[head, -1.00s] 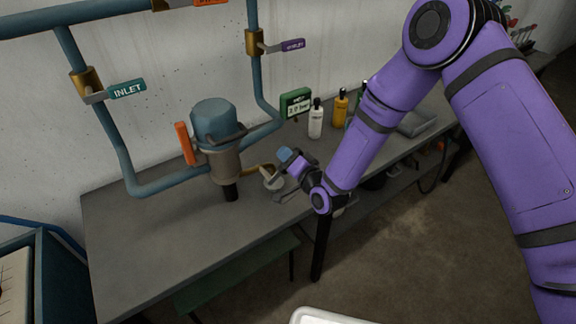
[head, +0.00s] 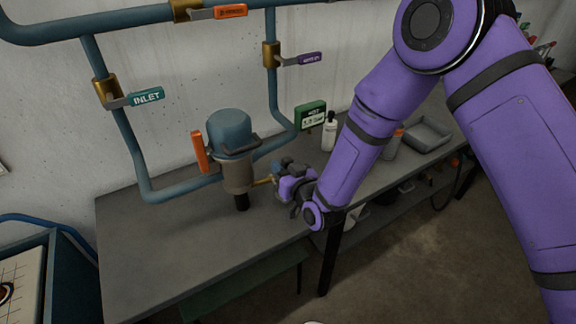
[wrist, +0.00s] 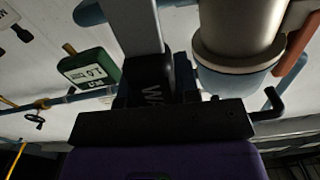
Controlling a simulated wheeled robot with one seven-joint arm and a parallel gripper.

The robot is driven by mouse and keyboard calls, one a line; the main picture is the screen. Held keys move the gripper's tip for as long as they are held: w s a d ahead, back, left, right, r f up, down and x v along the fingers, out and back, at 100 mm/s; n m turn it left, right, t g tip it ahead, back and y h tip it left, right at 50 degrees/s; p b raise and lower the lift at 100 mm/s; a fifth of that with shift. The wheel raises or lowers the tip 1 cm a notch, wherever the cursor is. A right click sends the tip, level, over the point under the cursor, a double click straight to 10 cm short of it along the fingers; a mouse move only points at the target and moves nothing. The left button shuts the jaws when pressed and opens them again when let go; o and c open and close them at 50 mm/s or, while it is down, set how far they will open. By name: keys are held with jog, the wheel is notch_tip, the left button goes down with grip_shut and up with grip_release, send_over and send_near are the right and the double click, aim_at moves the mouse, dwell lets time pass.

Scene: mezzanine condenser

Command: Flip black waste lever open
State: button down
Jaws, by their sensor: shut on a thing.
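The black waste lever (wrist: 154,78) shows in the wrist view, with the letters "WA" on its dark grip and a grey metal bar running up from it. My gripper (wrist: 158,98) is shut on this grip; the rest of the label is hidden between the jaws. In the head view my gripper (head: 279,178) is beside the brass outlet pipe (head: 262,181) on the right of the blue-capped filter unit (head: 231,150). The lever is hidden behind my gripper there, so its angle is hard to tell.
An orange lever (head: 200,152) is on the unit's left. An inlet valve handle (head: 146,97) and a purple handle (head: 310,58) hang above. A green gauge (head: 310,115) and white bottle (head: 329,132) are behind my gripper. The workbench (head: 160,250) is clear at front left.

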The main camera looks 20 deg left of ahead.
jog(key=shift+s+a+n, duration=0.3)
jog(key=shift+s+n, duration=0.05)
jog(key=shift+n, duration=0.35)
jog(key=c, duration=0.8)
grip_release()
jog(key=shift+c, duration=0.2)
jog(key=shift+s, duration=0.1)
jog(key=v, duration=1)
jog(key=shift+s+d, duration=0.15)
jog(key=shift+d, duration=0.15)
